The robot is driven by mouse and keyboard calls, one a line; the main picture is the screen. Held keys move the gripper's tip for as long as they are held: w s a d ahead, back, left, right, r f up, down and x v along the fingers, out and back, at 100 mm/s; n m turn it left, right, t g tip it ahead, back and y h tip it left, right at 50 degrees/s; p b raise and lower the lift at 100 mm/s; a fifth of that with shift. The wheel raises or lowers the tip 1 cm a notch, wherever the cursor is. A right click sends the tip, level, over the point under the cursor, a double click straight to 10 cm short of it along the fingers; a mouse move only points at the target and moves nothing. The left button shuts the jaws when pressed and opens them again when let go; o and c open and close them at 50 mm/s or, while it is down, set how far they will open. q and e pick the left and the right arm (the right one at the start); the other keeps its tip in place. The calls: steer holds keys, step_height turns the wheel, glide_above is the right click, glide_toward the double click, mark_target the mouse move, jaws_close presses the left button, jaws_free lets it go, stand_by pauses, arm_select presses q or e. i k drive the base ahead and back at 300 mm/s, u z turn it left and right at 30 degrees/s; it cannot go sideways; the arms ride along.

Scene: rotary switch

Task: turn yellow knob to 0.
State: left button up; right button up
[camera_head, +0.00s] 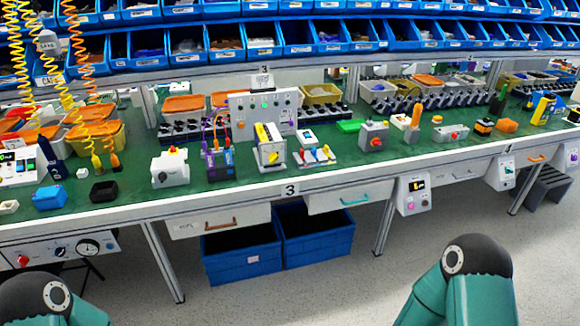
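Only teal and dark links of my two arms show at the bottom left and bottom right. Neither gripper is in view.
The green bench top (130,183) holds several devices, including a white box with a red button (170,167) and a grey box with a red button (374,134). Blue bins (240,255) sit below. Coiled hoses (75,45) hang at the left. The floor in front is clear.

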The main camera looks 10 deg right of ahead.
mark_target(273, 157)
steer(key=u, duration=0.3)
steer(key=i, duration=1)
steer(key=z, duration=0.05)
